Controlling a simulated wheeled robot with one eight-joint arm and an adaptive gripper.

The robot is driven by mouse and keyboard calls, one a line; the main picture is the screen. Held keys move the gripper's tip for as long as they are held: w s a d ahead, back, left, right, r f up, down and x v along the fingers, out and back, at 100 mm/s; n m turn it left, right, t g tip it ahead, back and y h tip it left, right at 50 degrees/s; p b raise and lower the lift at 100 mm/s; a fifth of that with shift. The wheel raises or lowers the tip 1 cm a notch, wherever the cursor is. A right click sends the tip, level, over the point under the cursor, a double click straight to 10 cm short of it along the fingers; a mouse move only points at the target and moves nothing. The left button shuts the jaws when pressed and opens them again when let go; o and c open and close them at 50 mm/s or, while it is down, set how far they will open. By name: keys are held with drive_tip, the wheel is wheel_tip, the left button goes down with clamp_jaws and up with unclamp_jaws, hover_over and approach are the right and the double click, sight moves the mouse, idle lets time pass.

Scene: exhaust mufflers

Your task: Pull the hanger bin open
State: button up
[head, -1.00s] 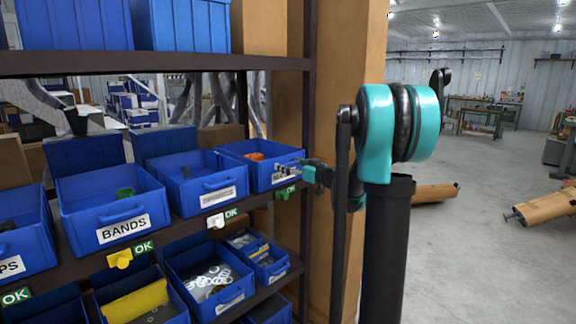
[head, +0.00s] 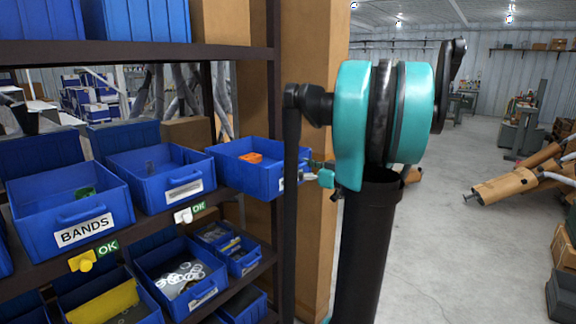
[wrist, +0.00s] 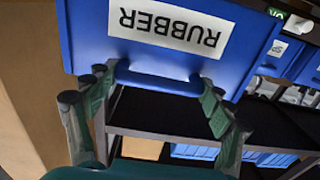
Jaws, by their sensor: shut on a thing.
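The blue bin (head: 240,177) at the right end of the middle shelf has an orange item (head: 250,157) inside. It juts out past the shelf's front edge, still level. In the wrist view its front wall (wrist: 255,45) fills the top, with an upside-down label (wrist: 168,28) reading RUBBER; I see no label reading hanger. My gripper (wrist: 155,86) has its fingers on both sides of the bin's front handle (wrist: 155,80), shut on it. In the head view my gripper (head: 308,176) is at the bin's front, partly hidden by my arm.
The BANDS bin (head: 68,205) and another blue bin (head: 165,175) stand to the left on the same shelf (head: 150,232). Smaller bins sit below. A dark shelf post (head: 272,120) and a brown upright (head: 318,240) stand close by.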

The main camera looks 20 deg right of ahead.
drive_tip(key=shift+s+d, duration=0.3)
drive_tip(key=shift+s, duration=0.15)
drive_tip(key=o, duration=1.6)
drive_tip(key=shift+o, duration=0.2)
drive_tip(key=v, duration=1.2)
drive_tip(key=shift+a, duration=0.1)
